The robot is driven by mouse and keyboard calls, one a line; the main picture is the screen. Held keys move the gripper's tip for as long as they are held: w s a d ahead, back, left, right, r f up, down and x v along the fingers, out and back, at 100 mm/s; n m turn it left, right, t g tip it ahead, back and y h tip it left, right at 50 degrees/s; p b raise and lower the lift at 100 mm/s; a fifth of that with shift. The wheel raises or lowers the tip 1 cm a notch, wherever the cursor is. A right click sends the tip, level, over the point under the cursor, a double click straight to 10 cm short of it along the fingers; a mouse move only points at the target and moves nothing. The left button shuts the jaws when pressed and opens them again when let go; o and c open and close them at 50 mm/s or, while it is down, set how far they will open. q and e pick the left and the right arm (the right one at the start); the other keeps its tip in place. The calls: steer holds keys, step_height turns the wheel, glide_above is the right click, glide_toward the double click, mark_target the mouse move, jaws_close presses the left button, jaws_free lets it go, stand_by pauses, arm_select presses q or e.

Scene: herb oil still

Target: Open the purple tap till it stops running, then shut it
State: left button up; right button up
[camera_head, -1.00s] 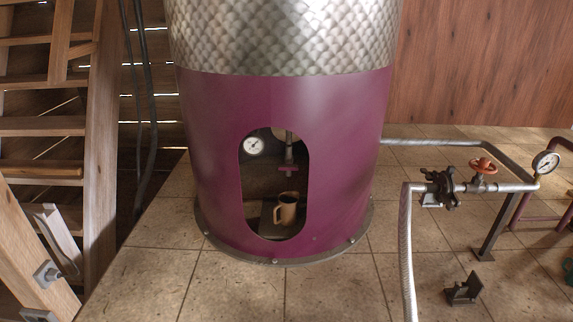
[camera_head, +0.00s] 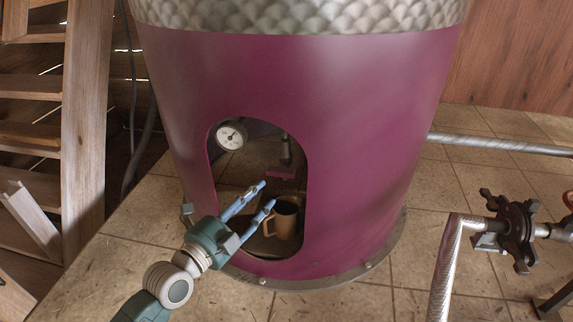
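The purple tap (camera_head: 281,174) is inside the arched opening of the big purple still (camera_head: 370,150), on a short metal pipe coming down from above. A tan mug (camera_head: 284,219) stands upright below it in the opening. I cannot tell whether anything runs from the tap. My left gripper (camera_head: 268,194) has come in from the lower left. Its two blue fingers are apart, with nothing seen between them. The fingertips are at the opening, below and left of the tap, and one finger partly overlaps the mug in the picture. My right gripper is not in view.
A round gauge (camera_head: 231,136) sits in the upper left of the opening. The opening's purple rim is close around my fingers. A metal pipe with a black valve (camera_head: 514,232) stands at the right. Wooden stairs (camera_head: 85,120) are at the left. Tiled floor lies in front.

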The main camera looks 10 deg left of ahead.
mark_target(279, 176)
arm_select(q)
steer(key=w, duration=0.1)
steer(key=w+d+p, duration=0.1)
steer(key=w+r, duration=0.1)
steer(key=shift+w+d, duration=0.3)
steer(key=shift+w, duration=0.05)
steer(key=p+x, duration=0.1)
steer(key=x, duration=0.4)
steer(key=shift+w+d+f, duration=0.15)
steer(key=shift+w, duration=0.05)
steer(key=shift+w+d, duration=0.15)
steer(key=shift+w, duration=0.2)
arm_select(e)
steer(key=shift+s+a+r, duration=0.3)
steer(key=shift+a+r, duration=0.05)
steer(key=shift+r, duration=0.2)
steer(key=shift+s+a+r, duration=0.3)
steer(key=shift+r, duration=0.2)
arm_select(q)
steer(key=shift+c, duration=0.2)
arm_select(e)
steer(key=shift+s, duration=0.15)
arm_select(q)
jaws_close()
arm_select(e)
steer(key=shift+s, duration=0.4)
